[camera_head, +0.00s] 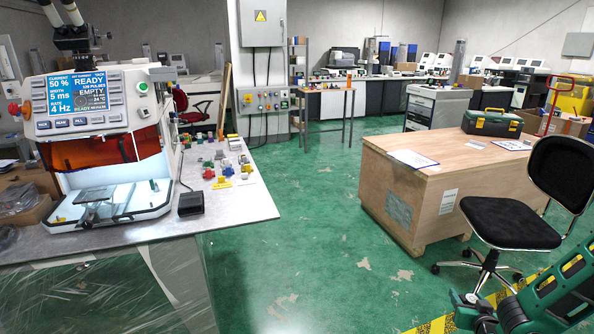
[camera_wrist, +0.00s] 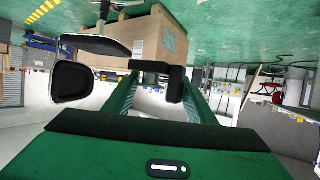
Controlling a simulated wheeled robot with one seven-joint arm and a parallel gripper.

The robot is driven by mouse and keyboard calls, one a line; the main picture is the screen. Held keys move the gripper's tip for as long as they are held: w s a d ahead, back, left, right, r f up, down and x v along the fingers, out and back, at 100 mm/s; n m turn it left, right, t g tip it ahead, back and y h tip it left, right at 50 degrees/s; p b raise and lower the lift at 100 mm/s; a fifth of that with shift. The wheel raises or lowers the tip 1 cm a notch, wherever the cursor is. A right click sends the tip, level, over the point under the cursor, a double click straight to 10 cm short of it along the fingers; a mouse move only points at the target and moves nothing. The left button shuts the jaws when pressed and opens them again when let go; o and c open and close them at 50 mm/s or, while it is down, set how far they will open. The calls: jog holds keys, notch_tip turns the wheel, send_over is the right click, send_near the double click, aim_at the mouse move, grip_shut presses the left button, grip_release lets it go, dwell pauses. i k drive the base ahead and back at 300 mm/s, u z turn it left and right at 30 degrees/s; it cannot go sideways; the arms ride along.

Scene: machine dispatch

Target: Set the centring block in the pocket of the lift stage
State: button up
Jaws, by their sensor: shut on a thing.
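In the wrist view my gripper (camera_wrist: 160,84) has its two green fingers closing on a small dark block (camera_wrist: 174,84) at their black tips. The fingertips and the block blend together, so its shape is unclear and I cannot tell if it is the centring block. In the head view a white bench machine (camera_head: 95,100) stands at the left with a lit, open work chamber. A grey stage (camera_head: 97,194) sits low inside it, probably the lift stage. No pocket can be made out at this size. The stage carries a flat plate and looks otherwise bare.
Several small coloured parts (camera_head: 222,165) lie on the grey bench (camera_head: 252,205) right of the machine. A black pedal-like box (camera_head: 190,204) sits near the chamber. A wooden crate (camera_head: 400,195) and a black chair (camera_head: 510,222) stand at the right. Green floor between is clear.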

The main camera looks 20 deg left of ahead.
aim_at(94, 196)
jog(key=u, duration=0.95)
